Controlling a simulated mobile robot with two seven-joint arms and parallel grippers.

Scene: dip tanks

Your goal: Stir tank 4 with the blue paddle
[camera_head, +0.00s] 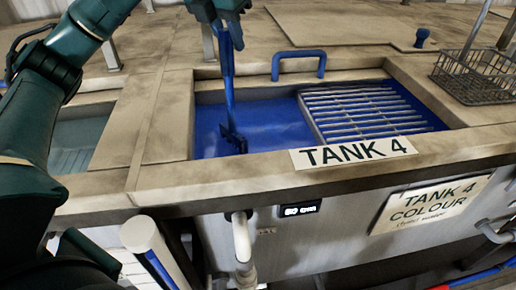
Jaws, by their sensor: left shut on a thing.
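Tank 4 (182,112) is an open rectangular tank of blue liquid (268,122) in the middle of the view, with a "TANK 4" label (352,151) on its front rim. The blue paddle (228,72) is held nearly upright at the left part of the opening, its dark lower end (233,137) at the liquid near the front wall. How deep it goes is hard to tell. My left gripper (222,14) is shut on the top of the paddle at the upper edge; its fingertips are partly cut off. My right gripper is not in view.
A slatted rack (362,113) covers the tank's right part. A wire basket (476,80) sits at the right, near a blue knob (422,38). Another tank (76,135) opens at the left. Pipes (243,240) run below the front.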

